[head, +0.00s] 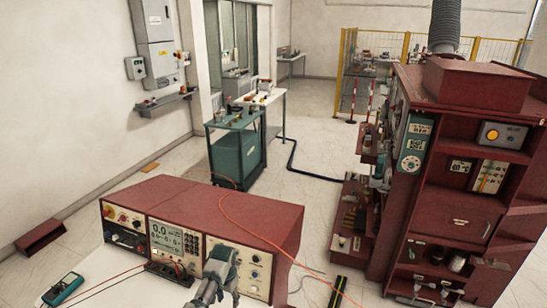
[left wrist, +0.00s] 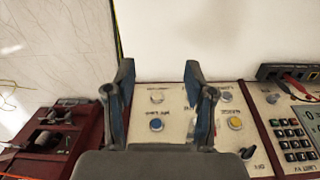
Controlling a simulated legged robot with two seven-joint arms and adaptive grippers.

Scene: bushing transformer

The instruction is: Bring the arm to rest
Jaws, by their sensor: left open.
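My left gripper (head: 221,262) is at the bottom centre of the head view, in front of the right part of the red test console (head: 235,203). In the left wrist view its two fingers (left wrist: 159,88) are spread apart with nothing between them. Beyond them is the console's pale panel with a blue button (left wrist: 156,125) and a yellow button (left wrist: 235,123). I cannot tell how far the fingertips are from the panel. My right gripper is in neither view.
A teal multimeter (head: 61,286) lies at the lower left. An orange cable (head: 262,232) runs over the console. A tall red cabinet (head: 455,220) stands on the right. A green cart (head: 238,155) stands behind the console, with open floor (head: 310,210) between console and cabinet.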

